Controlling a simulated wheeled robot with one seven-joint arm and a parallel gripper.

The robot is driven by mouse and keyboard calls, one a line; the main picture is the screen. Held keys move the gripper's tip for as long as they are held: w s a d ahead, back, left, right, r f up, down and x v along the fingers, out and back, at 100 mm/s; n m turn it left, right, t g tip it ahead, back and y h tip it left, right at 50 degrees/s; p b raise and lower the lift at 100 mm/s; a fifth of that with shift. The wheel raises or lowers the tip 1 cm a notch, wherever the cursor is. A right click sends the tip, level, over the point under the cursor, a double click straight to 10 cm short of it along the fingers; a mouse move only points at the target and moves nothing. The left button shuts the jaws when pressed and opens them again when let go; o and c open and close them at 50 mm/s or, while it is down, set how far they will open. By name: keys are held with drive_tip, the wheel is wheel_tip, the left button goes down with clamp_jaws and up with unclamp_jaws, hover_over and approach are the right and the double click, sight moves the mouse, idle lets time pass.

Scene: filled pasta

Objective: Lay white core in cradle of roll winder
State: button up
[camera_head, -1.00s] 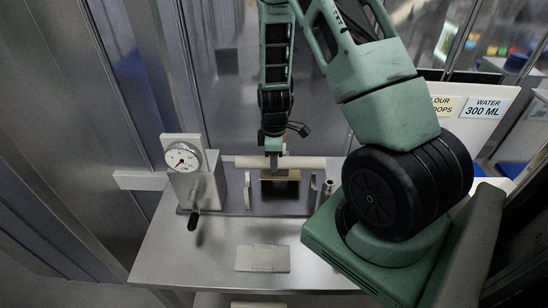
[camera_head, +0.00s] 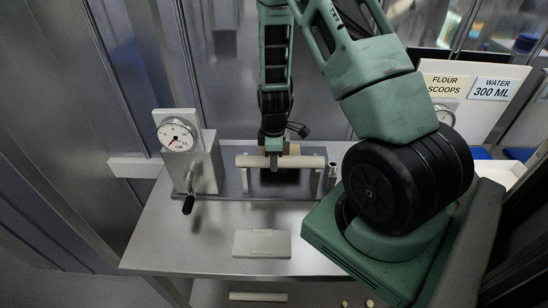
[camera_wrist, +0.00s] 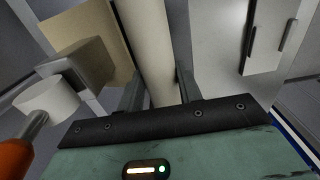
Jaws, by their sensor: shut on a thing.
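The white core (camera_head: 307,161), a pale cream cylinder, lies level from left to right in the head view. My gripper (camera_head: 274,160) is shut on it near its middle. The roll winder (camera_head: 205,165) has a dial and a crank at its left end. The core spans the cradle's two upright supports (camera_head: 320,180), one near each end. I cannot tell whether it touches both or hovers just above them. In the wrist view, the core (camera_wrist: 154,40) runs between my two fingers (camera_wrist: 160,92). Its underside is hidden.
A flat grey plate (camera_head: 262,243) lies on the metal table (camera_head: 190,250) in front of the winder. The crank handle (camera_head: 188,204) sticks out at the left. Another pale cylinder (camera_head: 258,297) lies below the table's front edge. Signs (camera_head: 490,89) stand at the right.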

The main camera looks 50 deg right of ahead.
drive_tip(key=o, duration=1.3)
drive_tip(key=shift+r, duration=0.1)
wheel_tip(320, 180, up, 17)
drive_tip(key=b, duration=0.3)
drive_tip(key=shift+r, duration=0.15)
